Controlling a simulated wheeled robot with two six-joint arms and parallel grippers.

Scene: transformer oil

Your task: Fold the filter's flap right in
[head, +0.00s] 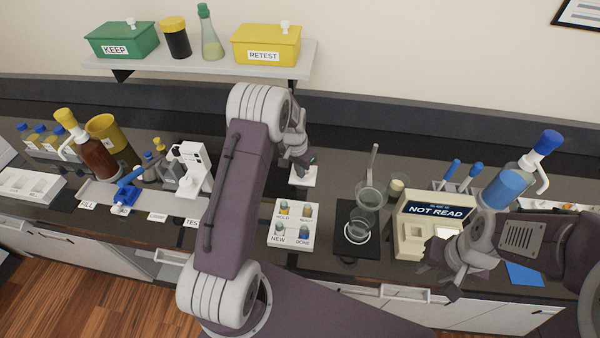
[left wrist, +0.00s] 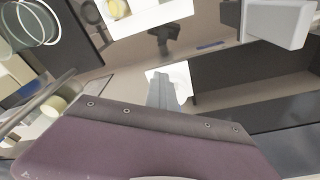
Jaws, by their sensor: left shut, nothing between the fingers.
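A small white square sheet (head: 303,177), which looks like the filter, lies on the dark counter near the middle. My left gripper (head: 306,166) is over it, shut with nothing between its fingers. In the left wrist view the shut fingers (left wrist: 164,88) cover part of the white sheet (left wrist: 181,72). I cannot make out the flap or tell whether the fingers touch the sheet. My right gripper (head: 443,277) is in front of the instrument marked NOT READ (head: 437,210); its fingers look apart and empty.
A white tray (head: 293,225) with small cups stands in front of the sheet. Glassware (head: 371,195) and a dark plate (head: 344,240) stand to its right. A blue-capped bottle (head: 540,150) is at far right. A shelf (head: 205,65) with KEEP and RETEST boxes hangs behind.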

